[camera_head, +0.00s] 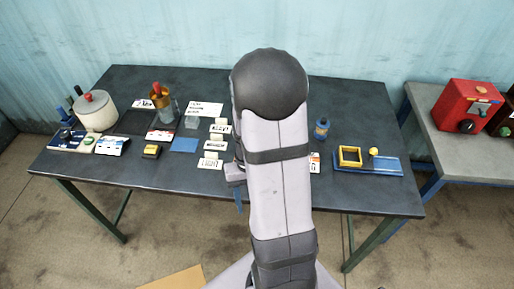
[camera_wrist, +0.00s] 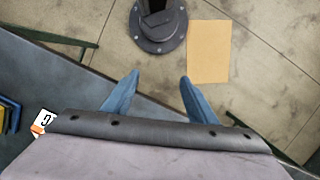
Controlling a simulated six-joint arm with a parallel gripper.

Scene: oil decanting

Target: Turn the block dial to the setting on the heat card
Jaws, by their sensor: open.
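A red box (camera_head: 467,105) with a dark round knob (camera_head: 466,126) on its front stands on the grey side table at the right in the head view. I cannot tell whether this is the block dial. Several small white cards, one of them at the back of the table (camera_head: 205,109), bear print too small to read, so I cannot tell which is the heat card. My gripper (camera_wrist: 160,76) is open and empty, its two blue fingers apart over the table's edge and the floor. In the head view my arm hides the middle of the table.
The front right table top is clear.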

